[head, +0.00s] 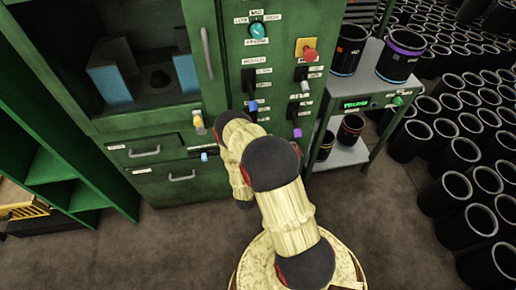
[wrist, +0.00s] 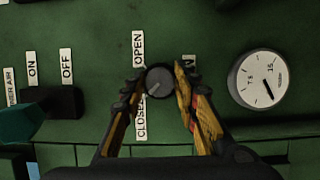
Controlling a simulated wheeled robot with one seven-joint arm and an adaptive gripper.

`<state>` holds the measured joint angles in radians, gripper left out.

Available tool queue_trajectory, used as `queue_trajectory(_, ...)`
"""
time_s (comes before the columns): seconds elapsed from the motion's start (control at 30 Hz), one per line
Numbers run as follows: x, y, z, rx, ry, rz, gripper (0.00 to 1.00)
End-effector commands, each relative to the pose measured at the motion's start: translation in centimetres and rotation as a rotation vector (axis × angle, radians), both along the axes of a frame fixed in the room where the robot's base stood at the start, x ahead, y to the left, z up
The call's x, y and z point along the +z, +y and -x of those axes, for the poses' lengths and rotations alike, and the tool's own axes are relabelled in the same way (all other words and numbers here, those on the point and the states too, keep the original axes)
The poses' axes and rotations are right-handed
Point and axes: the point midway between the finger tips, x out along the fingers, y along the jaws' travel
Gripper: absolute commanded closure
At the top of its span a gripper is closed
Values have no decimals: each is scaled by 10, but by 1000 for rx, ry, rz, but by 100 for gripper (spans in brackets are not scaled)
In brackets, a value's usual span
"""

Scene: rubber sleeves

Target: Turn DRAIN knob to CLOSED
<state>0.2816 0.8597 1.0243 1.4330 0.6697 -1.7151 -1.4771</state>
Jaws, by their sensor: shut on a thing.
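The DRAIN knob (wrist: 159,82) is a small round dark grey knob on the green panel in the wrist view. A pale line on its face points toward the lower left. The OPEN label (wrist: 138,50) is at its upper left and the CLOSED label (wrist: 140,118) at its lower left, partly covered by a finger. My gripper (wrist: 158,87) has one finger on each side of the knob and is shut on it. Part of a label above the right finger is hidden. In the head view my arm hides the gripper and the knob.
A white round gauge (wrist: 258,79) is right of the knob; a lever with a teal end (wrist: 18,124) is at the left. In the head view, a red emergency button (head: 309,54) and a cart (head: 374,95) stand right, with many black sleeves (head: 411,133) beyond.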

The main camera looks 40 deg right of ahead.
Motion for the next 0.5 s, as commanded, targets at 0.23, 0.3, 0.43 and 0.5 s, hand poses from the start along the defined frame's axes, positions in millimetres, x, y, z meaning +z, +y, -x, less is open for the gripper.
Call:
queue_trajectory(0.23,-1,1,-1,3,1,-2,95)
queue_trajectory(0.3,-1,1,-1,3,1,-2,66)
queue_trajectory(0.43,-1,1,0,2,0,-1,59)
queue_trajectory(0.5,0,0,0,2,0,-1,55)
